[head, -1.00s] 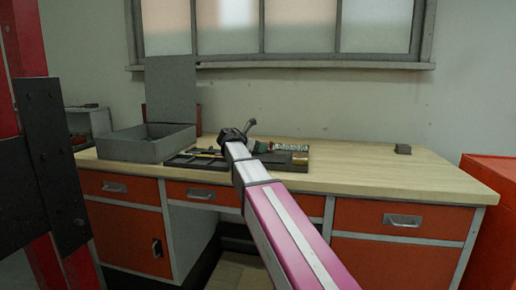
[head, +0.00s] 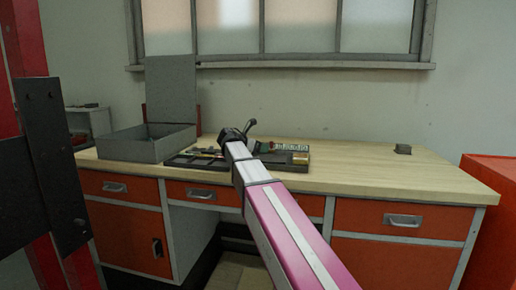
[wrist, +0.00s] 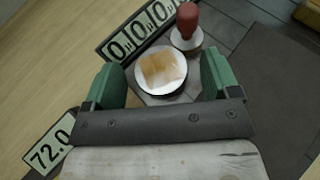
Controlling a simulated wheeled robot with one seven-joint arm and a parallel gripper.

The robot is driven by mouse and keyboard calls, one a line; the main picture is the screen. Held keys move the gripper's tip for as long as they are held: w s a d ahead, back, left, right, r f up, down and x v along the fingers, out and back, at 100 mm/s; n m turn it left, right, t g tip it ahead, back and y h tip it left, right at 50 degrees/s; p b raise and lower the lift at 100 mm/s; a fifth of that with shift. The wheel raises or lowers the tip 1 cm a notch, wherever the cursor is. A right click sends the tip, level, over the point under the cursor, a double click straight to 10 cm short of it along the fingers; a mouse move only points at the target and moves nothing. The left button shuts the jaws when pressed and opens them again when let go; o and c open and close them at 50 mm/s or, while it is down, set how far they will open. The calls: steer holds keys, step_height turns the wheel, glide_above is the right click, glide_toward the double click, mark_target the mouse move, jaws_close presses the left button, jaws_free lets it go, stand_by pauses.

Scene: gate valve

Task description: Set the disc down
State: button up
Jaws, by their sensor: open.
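A round disc (wrist: 160,70) with a white face and a tan patch shows in the wrist view. It lies between the two green fingers of my gripper (wrist: 161,76), which stand apart with a small gap on each side of it. A grey surface (wrist: 166,98) shows under the disc's near edge. In the head view my arm crosses in front of the workbench, and I cannot make out the disc there.
In the wrist view, a red-knobbed piece (wrist: 187,22) stands just beyond the disc. A number plate (wrist: 128,32) and a "72.0" plate (wrist: 50,142) lie nearby. An open grey box (head: 148,148) sits on the bench (head: 400,172); its right half is mostly clear.

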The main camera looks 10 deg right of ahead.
steer(key=v, duration=1.1)
steer(key=shift+s+a+r, duration=0.15)
steer(key=shift+a+r, duration=0.1)
steer(key=shift+a, duration=0.05)
steer(key=c, duration=0.4)
steer(key=shift+o, duration=0.2)
steer(key=w+d+g+y, duration=0.1)
steer(key=d+y, duration=0.1)
steer(key=w+d+g+y, duration=0.2)
steer(key=w+d+m+g+y, duration=0.1)
steer(key=d+y, duration=0.1)
steer(key=d, duration=0.1)
steer(key=shift+w+r, duration=0.3)
steer(key=shift+r, duration=0.05)
steer(key=w+d+r+n+g+y, duration=0.1)
steer(key=w+d+r+g+y, duration=0.1)
steer(key=d+r+y, duration=0.3)
steer(key=shift+y, duration=0.5)
steer(key=f, duration=0.5)
steer(key=shift+s+a+f, duration=0.1)
steer(key=shift+s+a, duration=0.1)
steer(key=shift+a, duration=0.1)
steer(key=shift+s+a+f, duration=0.1)
steer(key=shift+f, duration=1.25)
steer(key=shift+s+a+f, duration=0.1)
steer(key=shift+f, duration=1.2)
